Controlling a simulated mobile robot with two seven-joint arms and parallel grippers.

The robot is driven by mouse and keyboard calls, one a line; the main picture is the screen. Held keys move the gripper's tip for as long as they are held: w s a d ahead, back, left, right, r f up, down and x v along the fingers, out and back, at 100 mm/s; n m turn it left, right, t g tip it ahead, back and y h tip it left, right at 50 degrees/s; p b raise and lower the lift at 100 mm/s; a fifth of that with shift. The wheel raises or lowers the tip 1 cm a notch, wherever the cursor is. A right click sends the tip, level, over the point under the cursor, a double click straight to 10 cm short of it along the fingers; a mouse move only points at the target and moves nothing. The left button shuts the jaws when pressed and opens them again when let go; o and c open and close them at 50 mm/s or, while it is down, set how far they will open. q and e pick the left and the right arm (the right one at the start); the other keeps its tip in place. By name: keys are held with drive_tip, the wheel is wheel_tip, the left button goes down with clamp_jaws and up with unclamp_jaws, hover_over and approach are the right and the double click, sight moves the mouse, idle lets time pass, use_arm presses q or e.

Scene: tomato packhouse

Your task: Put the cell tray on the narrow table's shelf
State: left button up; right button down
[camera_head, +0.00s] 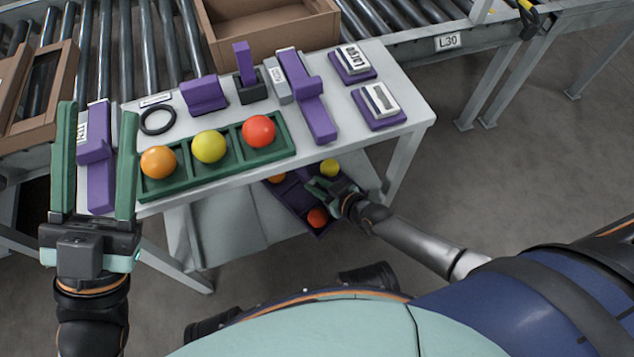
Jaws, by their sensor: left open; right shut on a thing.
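A dark purple cell tray (296,201) is under the near right edge of the narrow table (405,90). It holds a yellow tomato (329,168), a red tomato (317,217) and a partly hidden orange one (277,179). My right gripper (325,188) is shut on this tray. The tabletop hides its far part, and I cannot tell whether it rests on the shelf (352,167). A green cell tray (219,174) on the tabletop holds an orange, a yellow and a red tomato. My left gripper (97,110) is open and empty over the table's left end.
Purple tools (307,95), a black ring (158,120) and two purple-based blocks (379,105) stand on the tabletop. Behind is a roller conveyor (150,45) with cardboard boxes (265,30). A table leg (400,170) stands right of the purple tray.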

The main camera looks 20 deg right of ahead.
drive_tip(key=c, duration=0.7)
unclamp_jaws()
drive_tip(key=shift+o, duration=0.2)
use_arm(q)
drive_tip(key=shift+r, duration=0.1)
use_arm(e)
drive_tip(key=shift+s, duration=0.15)
drive_tip(key=p+v, duration=0.6)
drive_tip(key=v, duration=0.5)
drive_tip(key=shift+s+d+r+p, duration=0.1)
drive_tip(key=shift+s+r+p, duration=0.1)
drive_tip(key=shift+p, duration=0.1)
use_arm(q)
wheel_tip(320, 180, up, 7)
drive_tip(key=shift+s+a+r+t, duration=0.15)
drive_tip(key=shift+a+t, duration=0.15)
drive_tip(key=shift+a, duration=0.15)
use_arm(e)
drive_tip(key=shift+s+d+r, duration=0.1)
drive_tip(key=shift+s+d, duration=0.05)
drive_tip(key=shift+s, duration=0.15)
